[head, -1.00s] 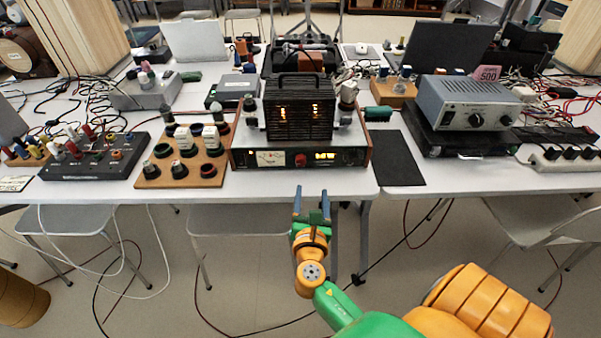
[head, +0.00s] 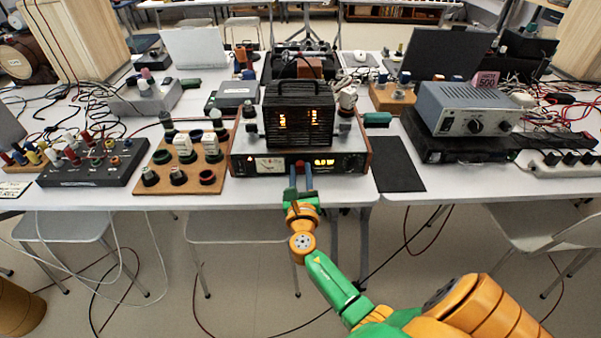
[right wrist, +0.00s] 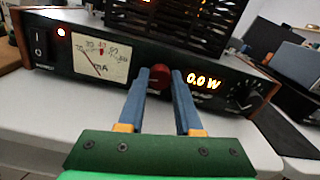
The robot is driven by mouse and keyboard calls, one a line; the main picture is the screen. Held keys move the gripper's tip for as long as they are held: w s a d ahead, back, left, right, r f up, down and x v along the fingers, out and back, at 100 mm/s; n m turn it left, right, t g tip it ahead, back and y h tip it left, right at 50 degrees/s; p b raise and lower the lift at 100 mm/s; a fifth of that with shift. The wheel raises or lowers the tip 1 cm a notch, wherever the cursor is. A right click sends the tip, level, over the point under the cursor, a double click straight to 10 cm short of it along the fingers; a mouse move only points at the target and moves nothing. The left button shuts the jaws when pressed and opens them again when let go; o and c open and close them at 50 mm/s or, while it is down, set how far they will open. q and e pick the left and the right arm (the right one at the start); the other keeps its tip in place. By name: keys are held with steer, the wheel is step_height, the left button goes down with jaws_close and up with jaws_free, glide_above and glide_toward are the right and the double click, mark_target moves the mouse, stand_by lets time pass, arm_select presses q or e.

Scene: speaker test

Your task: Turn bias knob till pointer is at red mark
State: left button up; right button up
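The amplifier (head: 345,163) stands at the table's front edge. Its red bias knob (right wrist: 160,77) sits between the meter and the lit display, which reads 0.0 W. The meter (right wrist: 100,58) has a pale dial marked mA; its thin pointer leans left of the small red mark near the top of the scale. My right gripper (right wrist: 160,84) is open, with one blue-grey fingertip on each side of the knob; contact is not clear. In the head view the right gripper (head: 301,177) reaches the front panel from below. My left gripper is not in view.
A dark caged block (head: 299,120) with glowing tubes sits on the amplifier. A wooden board with knobs (head: 158,188) stands to its left, and a black mat (head: 398,165) lies to its right. A grey power supply (head: 468,105) is farther right.

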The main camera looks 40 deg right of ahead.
jaws_close()
steer(key=m+b, duration=0.2)
steer(key=m, duration=0.3)
steer(key=shift+f+m, duration=0.15)
steer(key=shift+m, duration=0.15)
steer(key=m+b, duration=0.2)
steer(key=m, duration=0.3)
steer(key=shift+d, duration=0.1)
steer(key=m+b, duration=0.2)
steer(key=m, duration=0.4)
steer(key=shift+s+f, duration=0.1)
steer(key=m+b, duration=0.2)
steer(key=m, duration=0.3)
stand_by(0.3)
